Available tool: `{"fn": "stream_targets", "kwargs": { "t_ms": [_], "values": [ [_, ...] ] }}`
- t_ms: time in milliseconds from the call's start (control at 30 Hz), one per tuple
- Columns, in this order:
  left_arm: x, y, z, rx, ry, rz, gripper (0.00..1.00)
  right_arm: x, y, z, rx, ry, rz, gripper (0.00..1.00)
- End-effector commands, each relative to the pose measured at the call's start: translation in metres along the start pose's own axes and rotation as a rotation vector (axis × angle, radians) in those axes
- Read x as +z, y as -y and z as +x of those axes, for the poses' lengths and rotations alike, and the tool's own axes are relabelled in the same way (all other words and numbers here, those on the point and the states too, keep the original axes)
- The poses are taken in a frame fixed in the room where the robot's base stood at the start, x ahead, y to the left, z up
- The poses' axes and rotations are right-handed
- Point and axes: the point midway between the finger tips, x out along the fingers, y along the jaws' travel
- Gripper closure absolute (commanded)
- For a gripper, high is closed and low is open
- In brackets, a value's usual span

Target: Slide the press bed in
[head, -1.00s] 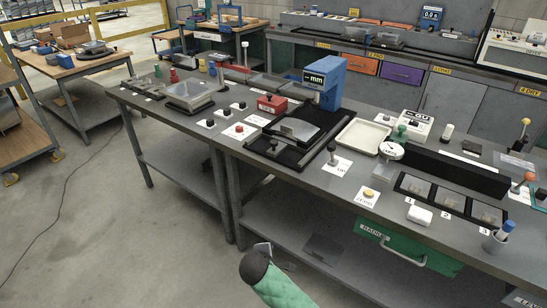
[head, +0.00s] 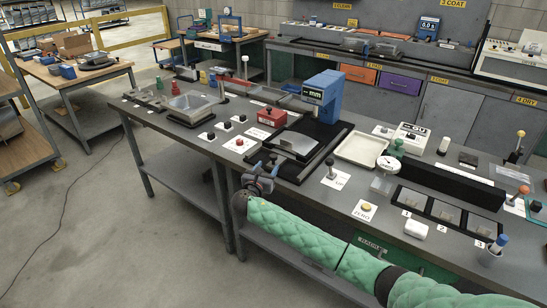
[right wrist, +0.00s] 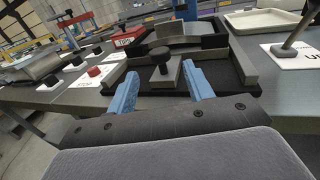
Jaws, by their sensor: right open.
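The press has a blue column (head: 324,94) with a display reading mm, standing behind a black base. The press bed, a grey metal plate (head: 297,143), sits on this base in front of the column; it also shows in the right wrist view (right wrist: 180,40). My right gripper (head: 262,172) is at the bench's front edge by that end. In the right wrist view its blue fingers (right wrist: 159,80) are open and empty, pointing at the knob block from the near side. My left gripper is not in view.
A red box (head: 271,117) and white-labelled buttons (head: 239,142) stand left of the press. An upright lever (head: 330,166) and a cream tray (head: 362,147) stand to its right. My green-sleeved right arm crosses the bench's front edge.

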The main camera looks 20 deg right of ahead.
Motion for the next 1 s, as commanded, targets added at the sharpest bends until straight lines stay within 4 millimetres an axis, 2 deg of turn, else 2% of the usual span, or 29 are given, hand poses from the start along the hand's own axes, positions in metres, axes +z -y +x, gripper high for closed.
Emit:
{"fn": "stream_targets", "kwargs": {
  "t_ms": [100, 500, 700, 967, 1000],
  "values": [
    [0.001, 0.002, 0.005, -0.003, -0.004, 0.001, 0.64, 0.003, 0.000, 0.011, 0.000, 0.004, -0.007, 0.48],
    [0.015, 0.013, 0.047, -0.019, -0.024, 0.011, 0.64, 0.002, 0.000, 0.064, -0.001, 0.002, -0.004, 0.48],
    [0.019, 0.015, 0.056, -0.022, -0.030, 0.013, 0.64, 0.000, 0.000, 0.075, 0.001, 0.001, -0.003, 0.48],
    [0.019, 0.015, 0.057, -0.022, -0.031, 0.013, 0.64, 0.000, 0.000, 0.076, 0.001, 0.000, -0.002, 0.48],
    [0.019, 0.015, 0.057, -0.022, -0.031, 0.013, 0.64, 0.000, 0.000, 0.076, 0.001, 0.000, -0.002, 0.54]
  ]
}}
